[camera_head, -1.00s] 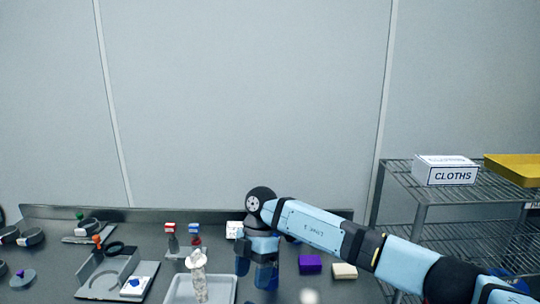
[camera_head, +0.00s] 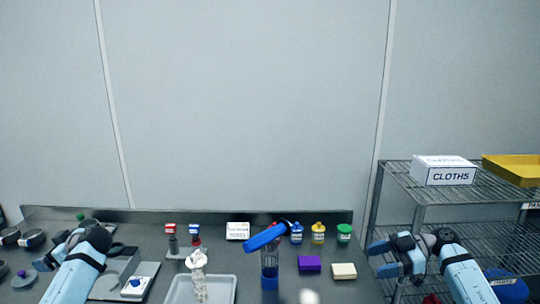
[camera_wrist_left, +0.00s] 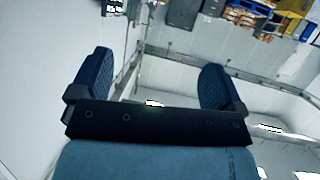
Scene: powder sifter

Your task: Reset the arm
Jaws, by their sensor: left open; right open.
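My left gripper (camera_head: 58,254) is at the lower left of the head view, above the left part of the metal counter. In the left wrist view its two blue fingers (camera_wrist_left: 155,88) stand wide apart with nothing between them. My right gripper (camera_head: 392,258) is at the right of the head view, off the counter's right end and in front of the wire shelf. It is open and no object shows in it.
The counter holds a grey tray (camera_head: 172,290) with a whitish figure-like object (camera_head: 198,272), a purple block (camera_head: 309,263), a cream block (camera_head: 344,270), a blue tilted tool (camera_head: 266,237) and several small bottles (camera_head: 318,233). A wire shelf (camera_head: 400,178) with a CLOTHS box (camera_head: 444,172) stands right.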

